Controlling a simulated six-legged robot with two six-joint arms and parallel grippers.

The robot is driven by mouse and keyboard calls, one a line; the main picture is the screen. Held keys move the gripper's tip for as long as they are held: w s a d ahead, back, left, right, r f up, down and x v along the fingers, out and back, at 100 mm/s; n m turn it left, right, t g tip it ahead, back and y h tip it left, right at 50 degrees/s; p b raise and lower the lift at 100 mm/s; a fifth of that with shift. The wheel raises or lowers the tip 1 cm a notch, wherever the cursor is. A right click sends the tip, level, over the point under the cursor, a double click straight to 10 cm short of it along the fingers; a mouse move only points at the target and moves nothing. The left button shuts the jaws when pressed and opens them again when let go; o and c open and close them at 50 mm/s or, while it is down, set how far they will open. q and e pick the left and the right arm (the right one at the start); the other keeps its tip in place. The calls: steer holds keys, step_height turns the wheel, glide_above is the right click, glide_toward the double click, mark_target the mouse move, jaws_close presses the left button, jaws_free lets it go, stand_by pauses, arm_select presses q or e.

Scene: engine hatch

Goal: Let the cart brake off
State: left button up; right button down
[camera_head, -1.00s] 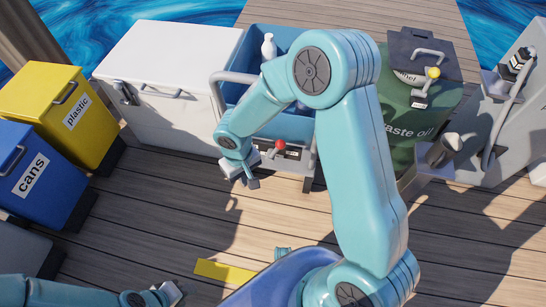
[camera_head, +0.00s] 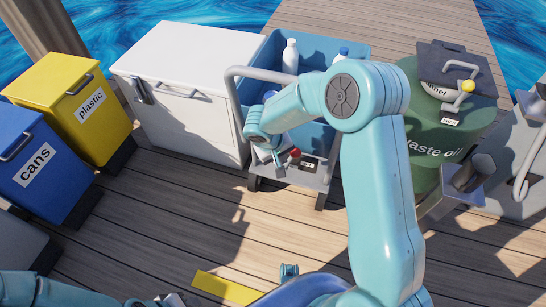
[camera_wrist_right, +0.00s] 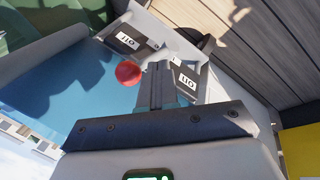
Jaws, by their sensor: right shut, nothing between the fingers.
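The blue cart (camera_head: 315,98) with a grey push handle (camera_head: 236,90) stands in the middle of the head view. Its brake lever's red knob (camera_head: 294,153) is at the cart's near side beside a small dark label (camera_head: 307,166). My right gripper (camera_head: 274,158) is shut and empty just left of the knob. In the right wrist view, the red knob (camera_wrist_right: 128,72) is left of the shut fingers (camera_wrist_right: 157,85); I cannot tell if they touch. Two upside-down labels, apparently "off" (camera_wrist_right: 126,40) and "on" (camera_wrist_right: 187,80), show there. My left gripper (camera_head: 176,299) is cut off at the bottom edge.
A white chest (camera_head: 185,75) stands left of the cart. A green waste oil drum (camera_head: 440,140) with a yellow-knobbed lever (camera_head: 467,87) stands at right. Yellow (camera_head: 70,105) and blue (camera_head: 45,165) bins stand at far left. The near deck (camera_head: 180,220) is mostly clear.

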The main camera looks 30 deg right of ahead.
mark_target(292, 158)
steer(key=shift+w+d, duration=0.1)
steer(key=shift+d, duration=0.85)
steer(key=s+d+f+t+b, duration=0.1)
steer(key=b, duration=0.3)
steer(key=shift+s+d+y, duration=0.1)
steer(key=shift+s+y, duration=0.1)
steer(key=shift+y, duration=0.2)
steer(key=shift+s+d+r+b, duration=0.15)
steer(key=shift+s+d+b, duration=0.1)
steer(key=shift+s+b, duration=0.15)
